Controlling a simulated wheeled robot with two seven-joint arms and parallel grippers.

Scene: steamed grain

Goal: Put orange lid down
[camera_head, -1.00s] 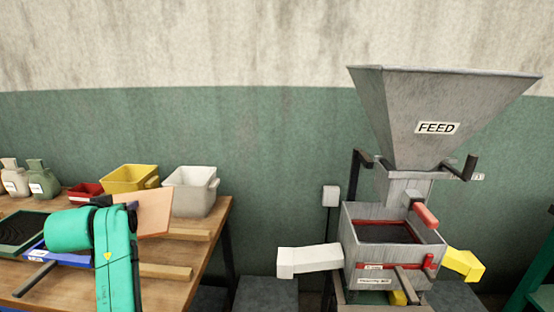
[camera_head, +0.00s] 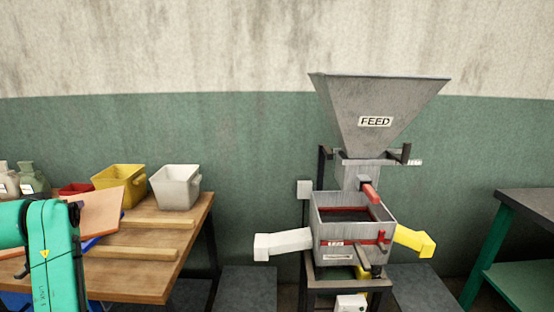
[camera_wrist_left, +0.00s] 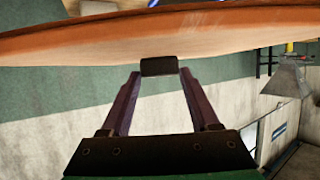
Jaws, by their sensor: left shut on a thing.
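The orange lid (camera_head: 105,213) is a flat, pale orange panel, tilted above the left part of the wooden table in the head view. In the left wrist view the lid (camera_wrist_left: 200,38) spans the top of the picture, nearly edge-on. My left gripper (camera_wrist_left: 159,70) is shut on the lid by a small dark block at its edge. In the head view my teal left arm covers part of the lid, and the fingertips are hard to make out. My right gripper is not in view.
A wooden table (camera_head: 145,285) carries wooden strips (camera_head: 130,248), a yellow bin (camera_head: 120,178), a white bin (camera_head: 176,186) and a partly hidden red bin (camera_head: 76,189). A feed hopper machine (camera_head: 375,120) stands to the right. A dark-topped green table (camera_head: 535,205) is at far right.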

